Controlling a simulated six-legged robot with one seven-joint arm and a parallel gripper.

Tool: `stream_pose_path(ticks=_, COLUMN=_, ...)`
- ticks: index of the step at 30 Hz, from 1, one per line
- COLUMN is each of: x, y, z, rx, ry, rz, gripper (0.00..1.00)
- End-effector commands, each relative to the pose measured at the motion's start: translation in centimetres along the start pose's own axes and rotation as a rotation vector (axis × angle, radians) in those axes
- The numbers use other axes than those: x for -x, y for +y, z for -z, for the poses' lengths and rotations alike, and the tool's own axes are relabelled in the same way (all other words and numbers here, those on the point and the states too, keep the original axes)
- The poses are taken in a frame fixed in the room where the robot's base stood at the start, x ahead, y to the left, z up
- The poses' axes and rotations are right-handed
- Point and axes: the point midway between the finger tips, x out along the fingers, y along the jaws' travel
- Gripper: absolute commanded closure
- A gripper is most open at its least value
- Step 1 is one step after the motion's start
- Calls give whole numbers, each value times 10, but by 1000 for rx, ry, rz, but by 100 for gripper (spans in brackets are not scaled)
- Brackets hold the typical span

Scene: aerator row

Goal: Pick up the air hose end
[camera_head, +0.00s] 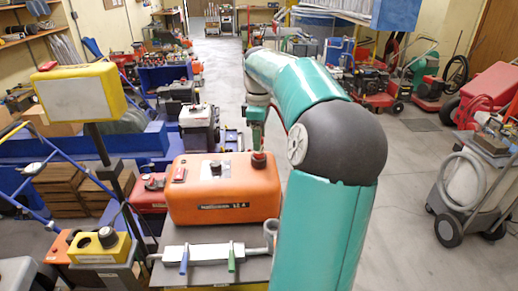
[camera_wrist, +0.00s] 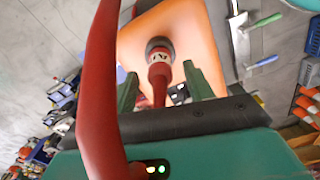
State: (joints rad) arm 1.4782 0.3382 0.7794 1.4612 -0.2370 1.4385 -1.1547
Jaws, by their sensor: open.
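A red fitting with a dark round collar and a white marked band, which looks like the air hose end (camera_wrist: 160,68), stands on the orange tank (camera_head: 225,190). It also shows at the tank's back right in the head view (camera_head: 258,160). My gripper (camera_wrist: 159,72) is open, with one green finger on each side of the red fitting in the wrist view. I cannot tell whether the fingers touch it. In the head view my gripper hangs just above the fitting, its tips hard to make out. The fitting's lower part is partly hidden by my gripper body.
A metal manifold (camera_head: 208,254) with blue and green levers lies in front of the tank. A lamp with a yellow frame (camera_head: 80,92) stands left. A red hose crosses the wrist view's left side. A grey wheeled machine (camera_head: 465,190) stands right; the floor beside it is clear.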

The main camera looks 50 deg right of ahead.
Motion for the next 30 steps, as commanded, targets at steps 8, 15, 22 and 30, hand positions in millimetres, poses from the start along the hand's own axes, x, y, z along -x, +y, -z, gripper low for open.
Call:
stream_pose_path(ticks=8, x=-30, y=0, z=0, rx=0, ry=0, rz=1, gripper=48)
stream_pose_path(ticks=15, x=-30, y=0, z=0, rx=0, ry=0, rz=0, gripper=58)
stream_pose_path(ticks=22, x=-30, y=0, z=0, rx=0, ry=-1, rz=0, gripper=98)
stream_pose_path(ticks=30, x=-29, y=0, z=0, rx=0, ry=0, rz=-1, gripper=98)
